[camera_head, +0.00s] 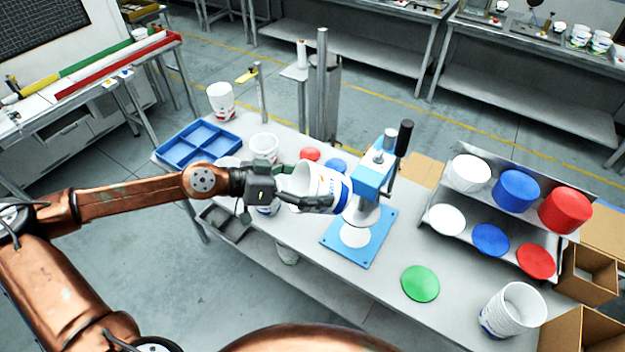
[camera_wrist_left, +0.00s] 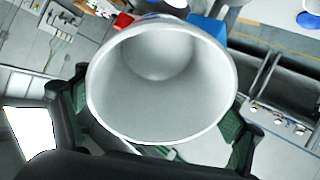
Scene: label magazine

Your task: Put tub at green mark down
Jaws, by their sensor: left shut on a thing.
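My left gripper (camera_head: 300,199) is shut on a white tub (camera_head: 325,182) with a blue and red print. The tub is tilted on its side above the table, just left of the blue press. In the left wrist view the tub (camera_wrist_left: 160,85) shows its open, empty mouth between my fingers (camera_wrist_left: 160,120). The green mark (camera_head: 420,283) is a round green disc lying flat on the table, right of the press and in front of the rack. Nothing stands on it. My right gripper is not in view.
The blue lever press (camera_head: 372,185) stands between the held tub and the green mark. A stack of white tubs (camera_head: 513,312) stands right of the mark. A rack (camera_head: 432,207) with coloured lids is behind it. A blue divided tray (camera_head: 186,152) lies at the table's left end.

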